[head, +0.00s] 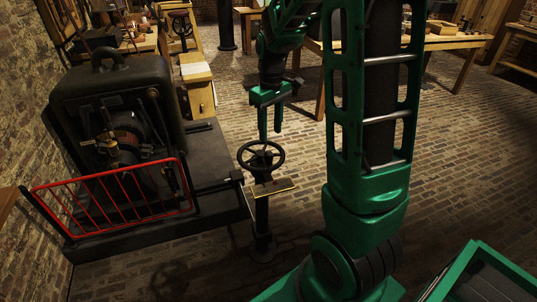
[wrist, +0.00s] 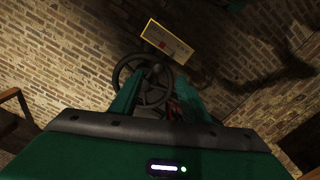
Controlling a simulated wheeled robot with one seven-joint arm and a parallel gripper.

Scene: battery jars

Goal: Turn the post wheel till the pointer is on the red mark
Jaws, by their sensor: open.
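The post wheel (head: 261,156) is a dark, spoked handwheel on top of a black post (head: 262,215). A small brass-edged plate (head: 273,188) sits just below it on the near side. My gripper (head: 270,136) is open and points down just above the wheel. The wrist view also shows my gripper (wrist: 157,82); contact with the wheel cannot be told.
A dark machine (head: 115,110) stands on a grey plinth at the left behind a red railing (head: 115,198). A rod runs from it towards the post. Wooden benches (head: 440,42) stand at the back. Brick floor (head: 460,130) is clear to the right.

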